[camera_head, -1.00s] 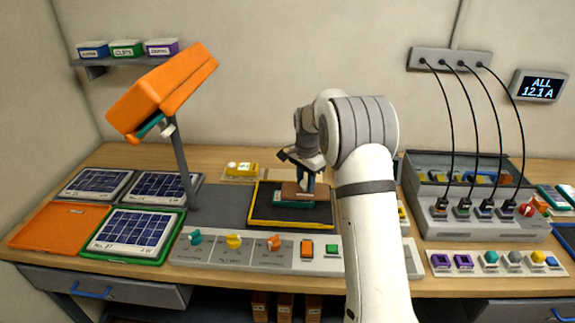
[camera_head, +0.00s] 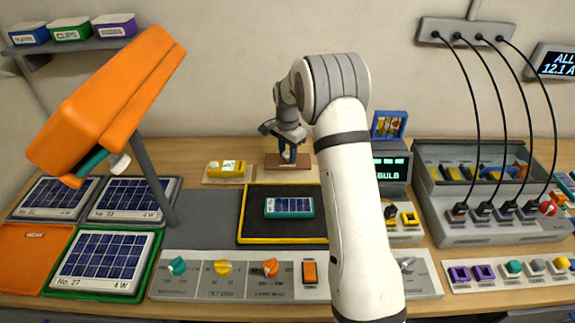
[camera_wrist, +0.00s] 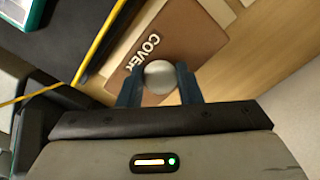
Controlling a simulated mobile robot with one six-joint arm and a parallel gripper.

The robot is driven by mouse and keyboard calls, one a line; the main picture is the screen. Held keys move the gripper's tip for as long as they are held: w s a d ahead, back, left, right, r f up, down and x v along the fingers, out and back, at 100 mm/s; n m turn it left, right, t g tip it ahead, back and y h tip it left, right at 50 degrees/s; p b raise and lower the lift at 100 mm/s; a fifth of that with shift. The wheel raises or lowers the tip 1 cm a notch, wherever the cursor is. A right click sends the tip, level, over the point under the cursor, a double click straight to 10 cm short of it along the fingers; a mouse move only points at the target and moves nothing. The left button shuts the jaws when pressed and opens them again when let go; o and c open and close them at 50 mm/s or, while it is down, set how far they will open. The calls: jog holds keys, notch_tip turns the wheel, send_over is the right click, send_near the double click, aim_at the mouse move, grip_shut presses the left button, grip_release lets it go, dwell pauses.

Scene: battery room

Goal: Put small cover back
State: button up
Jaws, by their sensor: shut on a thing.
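The small cover (camera_head: 272,162) is a flat brown plate with a silver knob. In the wrist view the cover (camera_wrist: 185,40) bears the word COVER. My gripper (camera_wrist: 159,78) is shut on the cover's knob (camera_wrist: 160,75), one finger on each side. In the head view my gripper (camera_head: 289,155) is above the cover, behind the black mat. A pale board (camera_head: 306,174) lies under or just in front of the cover; I cannot tell whether they touch.
A yellow device (camera_head: 226,168) lies left of the cover. A dark BULB tester (camera_head: 392,165) stands to its right. An orange lamp (camera_head: 105,100) overhangs the solar panels at left. A knob panel (camera_head: 240,291) runs along the front. Cables hang over the grey box (camera_head: 495,233) at right.

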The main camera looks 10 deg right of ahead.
aim_at(288, 161)
notch_tip(288, 161, down, 2)
jog(key=shift+w+f, duration=0.1)
jog(key=shift+w, duration=0.05)
jog(key=shift+f, duration=0.25)
notch_tip(288, 161, down, 3)
jog(key=shift+f+p, duration=0.15)
jog(key=shift+p, duration=0.45)
jog(key=shift+f, duration=0.15)
jog(key=o, duration=1)
